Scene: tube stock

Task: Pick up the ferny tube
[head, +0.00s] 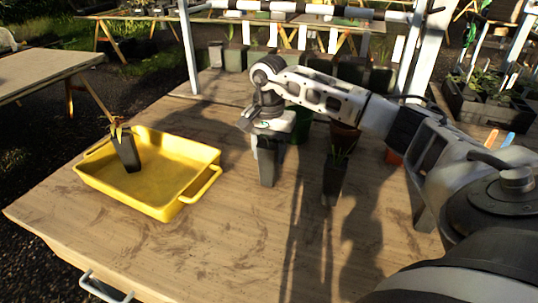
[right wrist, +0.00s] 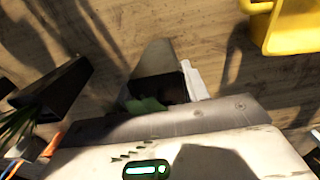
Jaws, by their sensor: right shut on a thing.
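My right gripper (head: 268,146) points down and is shut on a dark square tube (head: 267,168) near the middle of the table. In the right wrist view the same tube (right wrist: 153,57) shows dark soil and a bit of green leaf at its rim. Most of its plant is hidden by the gripper, so I cannot tell if it is ferny. I cannot tell whether its base touches the table. A second dark tube (head: 333,184) with thin grassy leaves stands to its right and shows in the right wrist view (right wrist: 58,82). My left gripper is not in view.
A yellow tray (head: 150,205) on the left holds a dark tube (head: 126,152) with a reddish plant, tilted. Terracotta and green pots (head: 345,138) stand behind my right gripper. Several dark pots with white labels line the back. The front of the table is clear.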

